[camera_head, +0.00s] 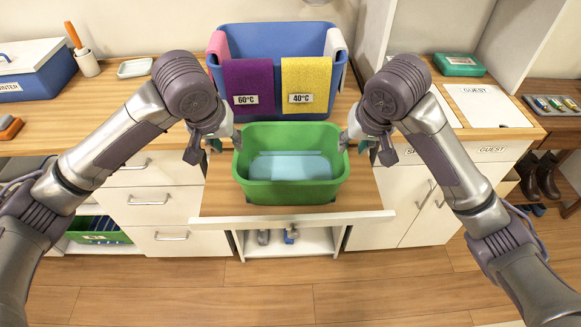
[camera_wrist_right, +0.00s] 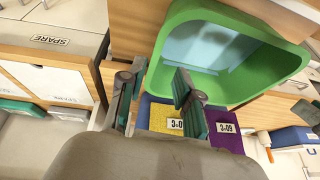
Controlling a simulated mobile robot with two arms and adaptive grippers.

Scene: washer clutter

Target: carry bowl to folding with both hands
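The green bowl (camera_head: 290,191), a rectangular basin with a light blue thing (camera_head: 290,166) inside, stands upright on the pulled-out wooden shelf; it also shows in the right wrist view (camera_wrist_right: 284,62). My left gripper (camera_head: 227,143) is at the bowl's left rim, its fingers spread apart. My right gripper (camera_head: 354,144) is at the right rim, mirrored. In the right wrist view the right gripper (camera_wrist_right: 155,92) has a wide gap between its fingers, with the bowl's wall edge showing between them. Whether any finger touches the bowl is unclear.
A blue bin (camera_head: 273,40) with purple 60°C and yellow 40°C cloths stands just behind the bowl. A white GUEST panel (camera_head: 487,106) lies on the right counter. A blue box (camera_head: 36,72) and a cup (camera_head: 88,65) stand at the left. The floor in front is clear.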

